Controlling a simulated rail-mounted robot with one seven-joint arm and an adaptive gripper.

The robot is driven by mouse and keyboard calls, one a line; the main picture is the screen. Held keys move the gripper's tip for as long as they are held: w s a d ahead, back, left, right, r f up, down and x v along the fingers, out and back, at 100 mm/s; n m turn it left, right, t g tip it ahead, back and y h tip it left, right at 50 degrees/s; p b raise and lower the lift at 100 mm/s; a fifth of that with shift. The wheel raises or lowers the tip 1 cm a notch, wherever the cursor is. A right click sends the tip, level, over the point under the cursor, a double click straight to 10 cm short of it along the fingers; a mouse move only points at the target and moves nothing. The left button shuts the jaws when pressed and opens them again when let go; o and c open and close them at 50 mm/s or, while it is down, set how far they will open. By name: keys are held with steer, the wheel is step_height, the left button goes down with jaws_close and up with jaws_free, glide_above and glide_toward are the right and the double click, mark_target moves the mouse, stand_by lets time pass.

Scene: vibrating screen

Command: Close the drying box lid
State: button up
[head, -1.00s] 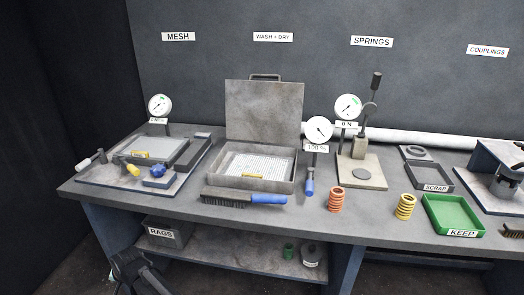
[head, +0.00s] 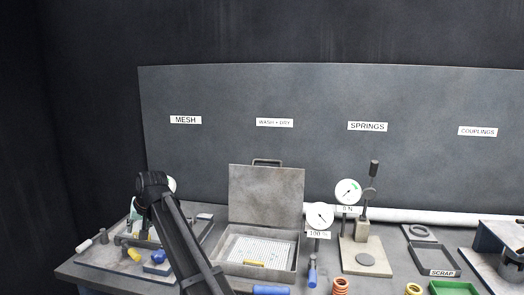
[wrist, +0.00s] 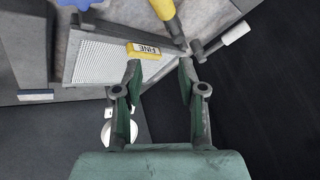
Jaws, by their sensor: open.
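The drying box (head: 257,270) is a grey metal box in the middle of the bench, under the WASH + DRY sign. Its lid (head: 265,195) stands open, nearly upright at the back, with a dark handle (head: 267,161) on its top edge. A white mesh panel with a yellow tag lies inside the box. My gripper (wrist: 158,75) is open and empty in the wrist view, above the mesh station. In the head view it is left of the drying box, partly hidden by my arm.
In the wrist view, a mesh panel with a yellow FINE tag (wrist: 143,50), a yellow-handled clamp (wrist: 169,22) and a white-handled clamp (wrist: 235,34) lie near my fingers. A gauge (head: 320,216) stands right of the box. A press stand (head: 362,240) stands farther right.

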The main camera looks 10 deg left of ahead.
steer(key=w+d+r+n+p, duration=0.2)
steer(key=w+d+r+p, duration=0.1)
steer(key=w+d+r, duration=0.7)
steer(key=w+d+r+n+g+p, duration=0.1)
steer(key=w+d+r+n+p, duration=0.2)
steer(key=w+d+r, duration=0.65)
steer(key=w+d+r+n+g+h+p, duration=0.1)
steer(key=w+d+r+n+p, duration=0.25)
steer(key=d, duration=1.05)
steer(key=w+d+r+n+g+p, duration=0.1)
steer(key=w+d+r+n+p, duration=0.3)
steer(key=d+r, duration=0.65)
steer(key=shift+m, duration=0.75)
steer(key=p+x, duration=0.1)
steer(key=x, duration=0.5)
steer(key=d+p+x, duration=0.1)
steer(key=p+x, duration=0.1)
steer(key=x, duration=0.4)
steer(key=w+d+f+p+x, duration=0.1)
steer(key=p+x, duration=0.1)
steer(key=x, duration=0.4)
steer(key=shift+c, duration=0.2)
steer(key=shift+d, duration=0.1)
jaws_close()
